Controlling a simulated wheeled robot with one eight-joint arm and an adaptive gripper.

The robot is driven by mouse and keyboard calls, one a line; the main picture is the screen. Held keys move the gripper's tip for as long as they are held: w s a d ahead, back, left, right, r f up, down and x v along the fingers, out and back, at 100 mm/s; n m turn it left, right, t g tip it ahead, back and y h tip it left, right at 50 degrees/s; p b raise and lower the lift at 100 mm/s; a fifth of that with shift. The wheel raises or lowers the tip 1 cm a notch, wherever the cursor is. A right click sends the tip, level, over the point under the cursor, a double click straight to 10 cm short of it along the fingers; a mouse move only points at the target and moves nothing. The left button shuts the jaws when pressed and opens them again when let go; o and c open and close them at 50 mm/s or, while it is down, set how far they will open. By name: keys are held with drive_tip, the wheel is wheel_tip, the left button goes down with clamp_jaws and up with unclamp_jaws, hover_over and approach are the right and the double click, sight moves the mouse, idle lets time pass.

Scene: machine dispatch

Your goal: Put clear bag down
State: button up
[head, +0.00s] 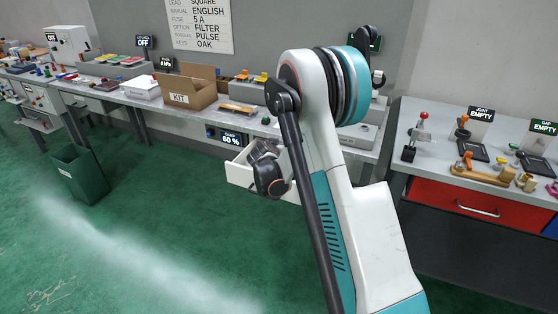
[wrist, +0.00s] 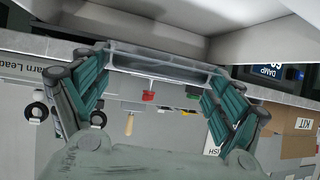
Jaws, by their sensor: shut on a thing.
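My gripper (wrist: 160,62) is shut on the clear bag (wrist: 165,72). The bag shows in the wrist view as a thin, see-through shape with pale edges, spanning between the two teal-padded fingers. In the head view my gripper (head: 264,158) is at the open white drawer (head: 238,174) under the bench, partly hidden by my arm. I cannot make out the bag in the head view. Whether the bag touches the drawer cannot be told.
The bench (head: 225,108) above the drawer carries a cardboard KIT box (head: 185,97) and a white box (head: 142,89). A sign reading 60 % (head: 230,138) hangs below the bench edge. A green bin (head: 80,174) stands on open floor at left.

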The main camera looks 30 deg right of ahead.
drive_tip(key=shift+f+b, duration=0.6)
drive_tip(key=shift+f, duration=1.25)
drive_tip(key=shift+f, duration=0.1)
drive_tip(key=shift+f+b, duration=0.4)
drive_tip(key=shift+f, duration=0.15)
drive_tip(key=o, duration=0.9)
drive_tip(key=shift+c, duration=0.2)
